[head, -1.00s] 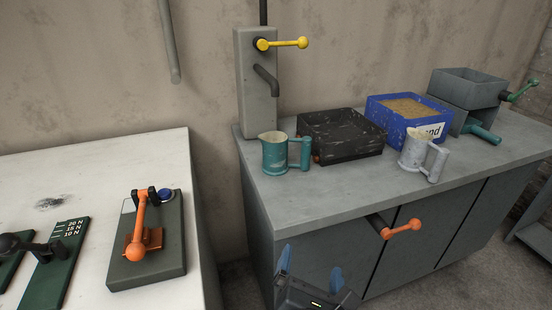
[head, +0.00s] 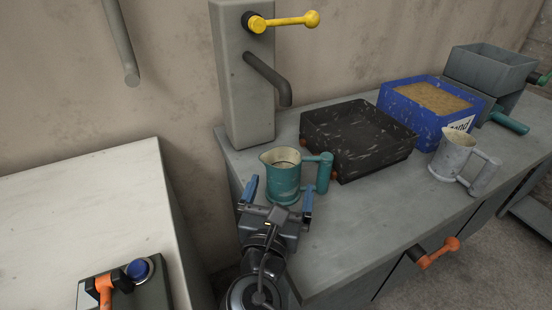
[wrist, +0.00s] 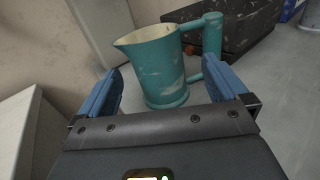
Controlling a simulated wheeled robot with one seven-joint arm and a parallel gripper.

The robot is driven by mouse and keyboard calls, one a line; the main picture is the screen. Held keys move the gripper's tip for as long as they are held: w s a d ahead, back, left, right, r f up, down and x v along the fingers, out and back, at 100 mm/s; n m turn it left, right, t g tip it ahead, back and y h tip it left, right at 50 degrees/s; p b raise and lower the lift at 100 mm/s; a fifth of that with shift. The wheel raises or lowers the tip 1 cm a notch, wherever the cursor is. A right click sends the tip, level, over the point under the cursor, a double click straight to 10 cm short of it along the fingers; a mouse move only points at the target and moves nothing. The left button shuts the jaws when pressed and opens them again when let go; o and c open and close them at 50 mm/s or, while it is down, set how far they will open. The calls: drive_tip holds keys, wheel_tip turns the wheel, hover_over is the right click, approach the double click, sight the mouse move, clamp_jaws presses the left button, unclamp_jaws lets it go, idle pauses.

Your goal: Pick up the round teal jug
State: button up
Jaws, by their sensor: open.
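The round teal jug (head: 283,180) stands upright on the grey counter, its spout to the left and its handle to the right. My gripper (head: 276,196) is open, with blue fingers pointing at the jug from the near side. In the wrist view the jug (wrist: 155,68) sits ahead, its lower body showing between the two blue fingers (wrist: 168,92). Its handle reaches to the right, beyond the right finger's tip. I see no contact, and nothing is held.
A black tray (head: 345,165) stands close behind and right of the jug. A grey tap column (head: 243,100) with a yellow lever (head: 285,21) stands behind left. A white jug (head: 452,157) and a blue sand box (head: 400,112) are to the right. The counter's front right is clear.

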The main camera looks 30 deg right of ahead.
sight(285, 163)
drive_tip(key=shift+w+d, duration=0.25)
drive_tip(key=shift+w, duration=0.4)
drive_tip(key=shift+p+x, duration=0.55)
drive_tip(key=shift+x, duration=2.9)
drive_tip(key=shift+r, duration=0.15)
drive_tip(key=c, duration=1.1)
